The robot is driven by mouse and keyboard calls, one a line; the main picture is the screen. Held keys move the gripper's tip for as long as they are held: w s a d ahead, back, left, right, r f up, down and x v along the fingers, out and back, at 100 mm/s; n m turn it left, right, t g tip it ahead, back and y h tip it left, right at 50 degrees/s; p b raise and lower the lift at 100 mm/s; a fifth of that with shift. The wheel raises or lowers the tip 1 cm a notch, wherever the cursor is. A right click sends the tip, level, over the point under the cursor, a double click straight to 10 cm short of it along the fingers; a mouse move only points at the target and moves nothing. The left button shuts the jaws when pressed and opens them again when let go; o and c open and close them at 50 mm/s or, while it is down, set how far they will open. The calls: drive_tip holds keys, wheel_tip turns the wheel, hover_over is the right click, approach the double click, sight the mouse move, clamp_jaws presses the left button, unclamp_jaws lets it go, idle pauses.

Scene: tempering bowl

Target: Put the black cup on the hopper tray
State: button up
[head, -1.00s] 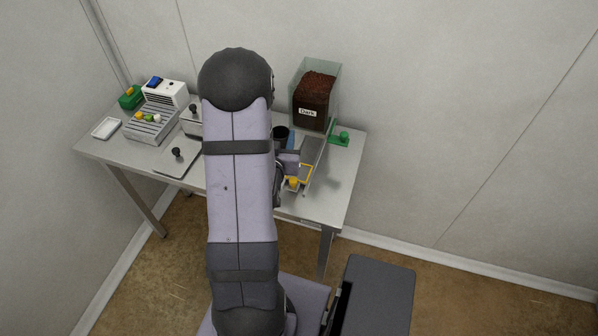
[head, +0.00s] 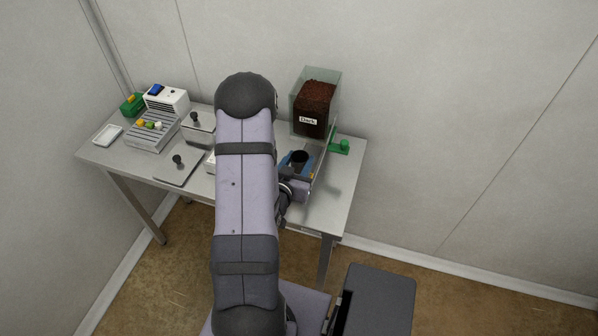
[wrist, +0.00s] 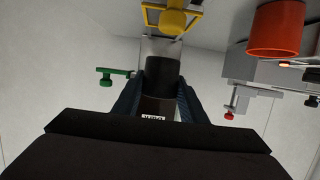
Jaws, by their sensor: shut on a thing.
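The black cup (head: 299,156) is upright between the blue fingers of my gripper (head: 297,163), which is shut on it. In the wrist view the cup (wrist: 161,72) shows between both fingers of my gripper (wrist: 160,92). The hopper (head: 314,108), a clear bin of brown pieces labelled "Dark", stands behind the cup at the back of the table. A grey metal strip, seemingly the hopper tray (wrist: 152,46), shows beside the cup in the wrist view. The cup appears over or near this strip; I cannot tell whether it touches it.
A green knob (head: 343,147) sits right of the hopper. A yellow frame with a knob (wrist: 175,18) and an orange-red cylinder (wrist: 276,30) show in the wrist view. A white machine (head: 167,98), lidded pans and a white dish (head: 107,134) are at left. My arm hides the table's middle.

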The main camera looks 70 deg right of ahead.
sight(299, 173)
drive_tip(key=shift+f, duration=0.65)
drive_tip(key=shift+f, duration=0.1)
drive_tip(key=shift+f, duration=1.8)
drive_tip(key=shift+f, duration=0.1)
drive_tip(key=shift+f, duration=0.15)
drive_tip(key=o, duration=1.1)
drive_tip(key=shift+c, duration=0.2)
